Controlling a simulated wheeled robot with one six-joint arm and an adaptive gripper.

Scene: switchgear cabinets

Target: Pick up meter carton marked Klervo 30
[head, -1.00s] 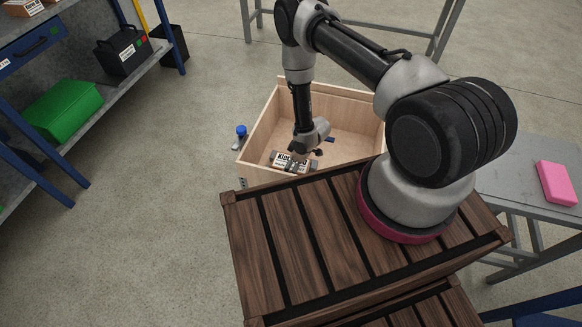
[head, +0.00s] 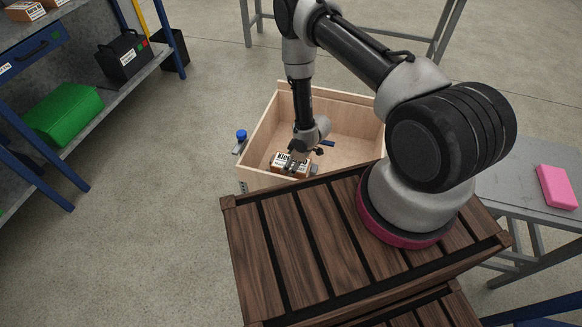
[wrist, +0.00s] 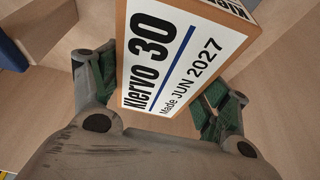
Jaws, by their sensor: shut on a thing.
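The meter carton (wrist: 165,60) fills the middle of the wrist view. Its white label reads "Klervo 30" and "Made JUN 2027", and its sides are orange-brown. My gripper (wrist: 160,88) has its green-padded fingers on both sides of the carton and is shut on it. In the head view the carton (head: 280,165) shows at the near end of the wooden crate (head: 262,124), partly covered by my gripper (head: 296,160). I cannot tell whether the carton touches the crate floor.
A blue-capped item (head: 241,137) is outside the crate's left wall. A small blue item (head: 328,143) shows by my wrist. A shelf at left holds a green box (head: 62,112) and a black case (head: 122,55). A pink block (head: 556,186) lies on the grey table (head: 515,165).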

